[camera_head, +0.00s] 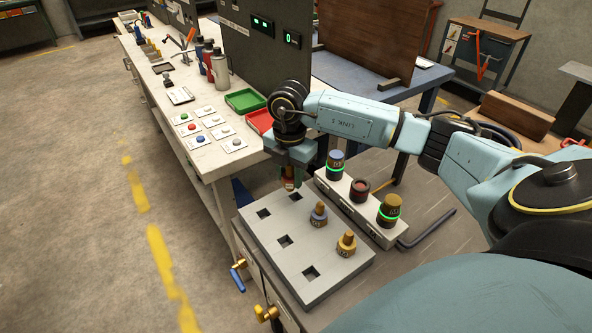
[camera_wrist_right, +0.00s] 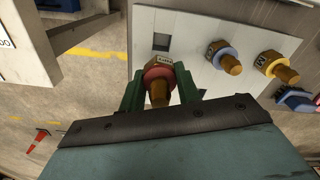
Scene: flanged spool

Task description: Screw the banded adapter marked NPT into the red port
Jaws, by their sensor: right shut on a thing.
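My right gripper (camera_head: 290,178) is shut on a brass adapter with a red band (camera_wrist_right: 159,80), gripped between green fingers. The lettering on its hex part is too small to read. It hangs at the far corner of the grey tray (camera_head: 262,235); in the right wrist view an empty square hole lies just beyond it. The red port (camera_head: 360,187) is the middle one on the pale port block (camera_head: 347,207) and looks empty. It lies right of my gripper, apart from it. My left gripper is not in view.
A purple-blue-banded adapter (camera_head: 318,214) and a yellow-banded one (camera_head: 346,243) stand in the tray. A hex key (camera_head: 428,231) lies right of the block.

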